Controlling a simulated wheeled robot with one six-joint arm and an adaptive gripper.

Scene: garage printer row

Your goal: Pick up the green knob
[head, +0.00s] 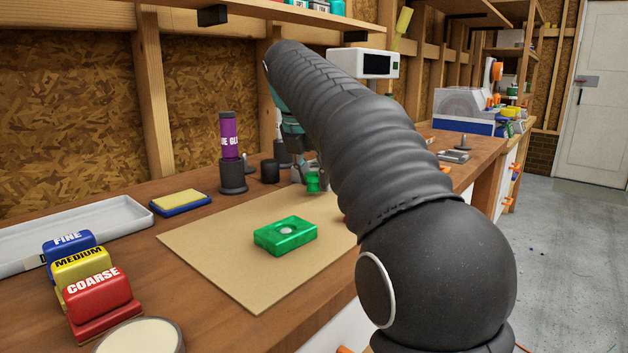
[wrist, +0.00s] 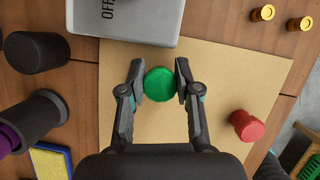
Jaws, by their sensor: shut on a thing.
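The green knob (wrist: 159,84) shows in the wrist view between the two fingertips of my gripper (wrist: 158,83), which is shut on it. In the head view the green knob (head: 313,182) shows small at the far part of the tan mat (head: 210,260), under my gripper (head: 303,165), which is mostly hidden behind my arm. I cannot tell whether the knob touches the mat. A red knob (wrist: 246,125) stands on the mat to the right in the wrist view.
A green block (head: 285,236) with a pale round spot lies on the mat. A grey box (wrist: 137,18) with lettering is close ahead of the fingers. Dark cylinders (wrist: 37,52), a purple glue stick (head: 229,135) and a yellow-blue sponge (head: 179,201) stand left. Brass pieces (wrist: 262,13) lie at right.

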